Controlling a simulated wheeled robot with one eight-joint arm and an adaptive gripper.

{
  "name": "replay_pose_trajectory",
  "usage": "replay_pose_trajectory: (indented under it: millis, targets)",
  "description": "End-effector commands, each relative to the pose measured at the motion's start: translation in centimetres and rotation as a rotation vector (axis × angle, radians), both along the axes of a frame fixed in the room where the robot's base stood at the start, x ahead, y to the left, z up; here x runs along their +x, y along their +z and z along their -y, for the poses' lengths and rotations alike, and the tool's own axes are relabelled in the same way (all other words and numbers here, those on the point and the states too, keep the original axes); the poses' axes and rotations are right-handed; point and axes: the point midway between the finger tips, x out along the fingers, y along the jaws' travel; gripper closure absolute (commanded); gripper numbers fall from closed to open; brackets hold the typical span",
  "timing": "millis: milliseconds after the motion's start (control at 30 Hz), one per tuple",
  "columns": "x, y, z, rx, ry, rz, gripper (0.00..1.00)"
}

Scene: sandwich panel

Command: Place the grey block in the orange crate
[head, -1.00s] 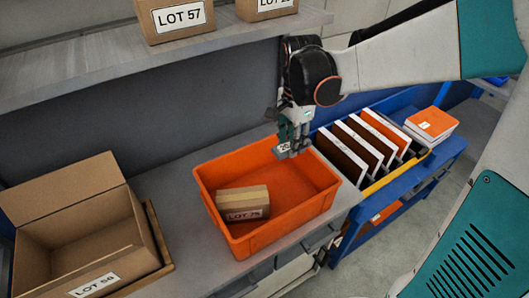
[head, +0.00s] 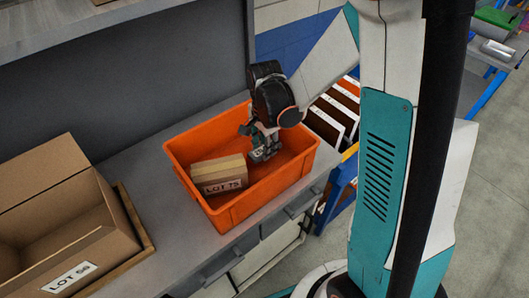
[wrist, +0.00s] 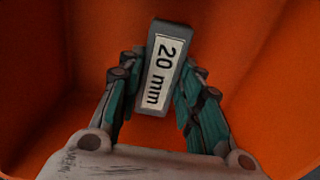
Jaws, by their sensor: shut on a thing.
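The orange crate (head: 241,208) stands on the grey bench in the head view. My gripper (head: 262,152) is down inside the crate, in its back right part. It is shut on the grey block (wrist: 164,68), which has a white "20 mm" label. The block also shows small between the fingers in the head view (head: 262,153). In the wrist view the fingers (wrist: 158,90) press on both sides of the block, with orange crate surfaces all around. I cannot tell whether the block touches the crate floor.
A cardboard box labelled LOT 75 (head: 218,174) lies in the crate's left part, beside my gripper. An open carton (head: 98,252) labelled LOT 56 stands at left. Upright panels (head: 328,122) stand behind right. A shelf (head: 45,42) overhangs the bench.

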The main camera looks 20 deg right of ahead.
Motion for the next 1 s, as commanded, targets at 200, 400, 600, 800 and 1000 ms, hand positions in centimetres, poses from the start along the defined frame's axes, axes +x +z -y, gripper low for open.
replay_pose_trajectory:
  millis: [200,400,600,800,1000]
  targets:
    - [0.1,-3.0,0.0,0.000,0.000,0.000,0.92]
    - [0.0,-2.9,0.0,0.000,0.000,0.000,0.92]
    - [0.0,-3.3,0.0,0.000,0.000,0.000,0.63]
    - [0.0,-3.2,0.0,0.000,0.000,0.000,0.47]
    - [0.0,-3.2,0.0,0.000,0.000,0.000,0.47]
